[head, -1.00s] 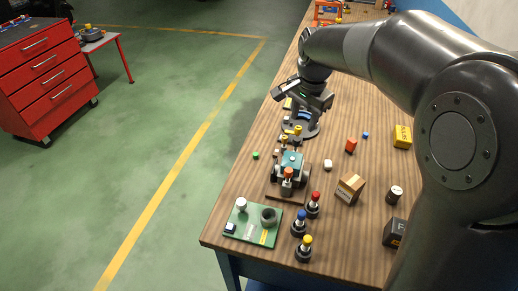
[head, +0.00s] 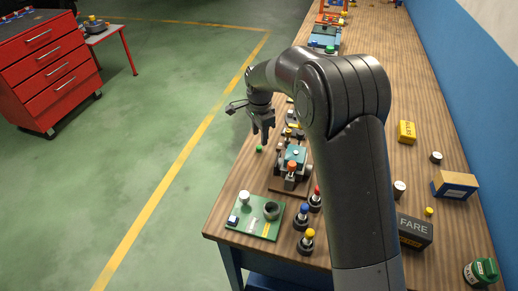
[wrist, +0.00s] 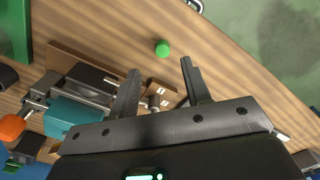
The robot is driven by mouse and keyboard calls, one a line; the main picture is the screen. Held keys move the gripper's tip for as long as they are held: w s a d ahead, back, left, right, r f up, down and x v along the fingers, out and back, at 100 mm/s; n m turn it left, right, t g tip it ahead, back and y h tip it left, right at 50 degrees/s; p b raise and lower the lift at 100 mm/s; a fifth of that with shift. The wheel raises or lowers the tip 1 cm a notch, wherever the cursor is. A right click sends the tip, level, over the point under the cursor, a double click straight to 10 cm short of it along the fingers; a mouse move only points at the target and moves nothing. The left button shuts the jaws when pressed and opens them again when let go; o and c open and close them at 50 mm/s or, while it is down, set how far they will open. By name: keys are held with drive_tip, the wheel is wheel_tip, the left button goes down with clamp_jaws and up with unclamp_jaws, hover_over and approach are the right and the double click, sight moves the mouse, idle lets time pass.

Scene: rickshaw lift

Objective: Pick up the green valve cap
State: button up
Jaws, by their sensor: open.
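The green valve cap (head: 259,149) is a small round green piece on the wooden bench near its left edge. In the wrist view the cap (wrist: 162,48) lies on bare wood, beyond the fingertips and roughly in line with the space between them. My gripper (head: 264,138) points down over the bench's left side, close to the cap in the head view. Its two fingers (wrist: 160,72) are apart with nothing between the tips. The cap is not touched by either finger in the wrist view.
A teal-topped mechanism (head: 291,158) on a brown base stands beside the cap; it also shows in the wrist view (wrist: 75,118). A green board (head: 240,222) and several colour-topped posts (head: 304,212) stand nearer. A FARE box (head: 415,231) is at right. The bench's left edge is close.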

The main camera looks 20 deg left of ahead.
sight(259, 147)
wheel_tip(259, 147, down, 6)
drive_tip(key=shift+w+a+r, duration=0.1)
drive_tip(key=shift+w+a, duration=0.05)
drive_tip(key=c, duration=0.9)
